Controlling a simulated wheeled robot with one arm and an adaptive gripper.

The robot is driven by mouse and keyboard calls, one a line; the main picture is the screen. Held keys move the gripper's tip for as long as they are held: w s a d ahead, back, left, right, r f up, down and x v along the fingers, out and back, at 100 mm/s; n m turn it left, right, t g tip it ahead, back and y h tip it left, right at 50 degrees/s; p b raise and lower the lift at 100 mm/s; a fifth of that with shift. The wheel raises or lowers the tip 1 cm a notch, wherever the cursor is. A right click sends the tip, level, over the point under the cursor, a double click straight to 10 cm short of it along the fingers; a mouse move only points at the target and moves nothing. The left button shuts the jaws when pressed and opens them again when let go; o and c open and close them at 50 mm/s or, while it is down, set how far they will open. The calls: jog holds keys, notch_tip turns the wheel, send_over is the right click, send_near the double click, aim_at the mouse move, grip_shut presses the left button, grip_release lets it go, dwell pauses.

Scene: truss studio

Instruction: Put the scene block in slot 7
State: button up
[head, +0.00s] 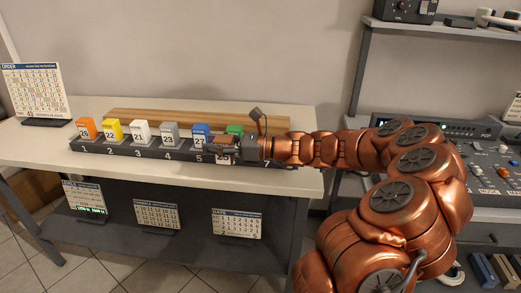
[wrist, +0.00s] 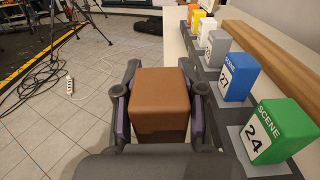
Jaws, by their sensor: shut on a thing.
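My gripper (wrist: 160,100) is shut on a brown block (wrist: 160,98), one finger on each side of it. In the head view my gripper (head: 228,144) reaches leftward over the right part of the dark numbered rack (head: 140,153), with a small part of the brown block (head: 222,139) showing. In the wrist view the held block is beside the rack's front, apart from the green block marked 24 (wrist: 278,130). The rack holds orange (head: 87,128), yellow (head: 112,128), white (head: 140,130), grey (head: 169,133), blue (head: 201,134) and green blocks.
A wooden board (head: 160,117) lies behind the rack on the pale table (head: 50,145). An order board (head: 35,90) stands at the table's left end. Calendar cards (head: 157,215) stand on the shelf below. A mixing console (head: 490,170) is at the right.

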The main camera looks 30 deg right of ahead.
jog(key=shift+w+d+r, duration=0.2)
jog(key=shift+d+r, duration=0.15)
jog(key=d, duration=0.5)
jog(key=w+d+f+p, duration=0.1)
jog(key=d, duration=0.4)
jog(key=w+d, duration=0.1)
jog(key=d, duration=0.4)
jog(key=shift+w+d+f, duration=0.2)
jog(key=shift+d+f, duration=0.15)
jog(key=shift+f, duration=0.1)
jog(key=shift+f+p, duration=0.3)
jog(key=shift+f, duration=1.2)
jog(key=shift+f, duration=0.1)
jog(key=o, duration=1.2)
jog(key=b+v, duration=0.1)
jog(key=v, duration=1.1)
jog(key=shift+s, duration=0.1)
